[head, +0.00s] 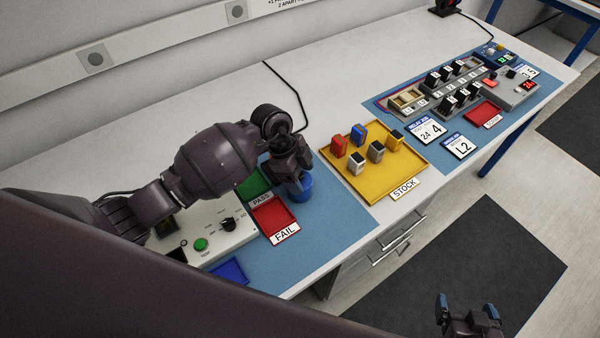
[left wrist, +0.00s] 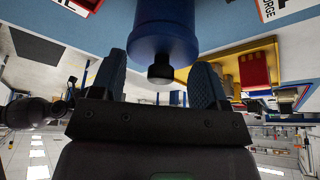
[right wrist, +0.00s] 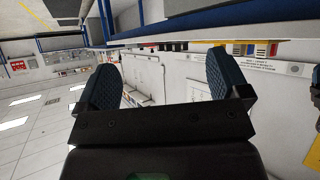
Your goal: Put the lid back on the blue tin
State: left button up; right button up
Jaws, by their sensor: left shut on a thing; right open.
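The blue tin (head: 299,190) stands on the blue mat, right of the red FAIL tray, partly hidden by my left gripper. My left gripper (head: 291,172) is directly above it, pointing down. In the left wrist view the tin (left wrist: 165,12) shows with the blue lid (left wrist: 162,46) at its end, in line with it. I cannot tell whether the lid is fully seated. The lid's black knob (left wrist: 160,73) is between the fingers, and the left gripper is shut on it. My right gripper (head: 468,312) is open and empty, away from the bench over the floor.
The red FAIL tray (head: 268,213) and green PASS tray (head: 254,187) lie close left of the tin. A yellow STOCK tray (head: 400,172) with several coloured blocks stands to the right. A test box (head: 213,225) with a green button lies to the left.

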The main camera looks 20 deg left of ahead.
jog(key=shift+r, duration=0.1)
pick_arm(q)
jog(key=shift+p, duration=0.35)
pick_arm(e)
jog(key=shift+w+a+r, duration=0.15)
jog(key=shift+w+r, duration=0.45)
jog(key=shift+r, duration=0.2)
jog(key=shift+s+f, duration=0.15)
jog(key=shift+s+f, duration=0.15)
jog(key=shift+s, duration=0.3)
pick_arm(q)
jog(key=shift+f, duration=0.1)
pick_arm(e)
jog(key=shift+w+r, duration=0.55)
jog(key=shift+w, duration=0.05)
pick_arm(q)
jog(key=shift+p, duration=0.35)
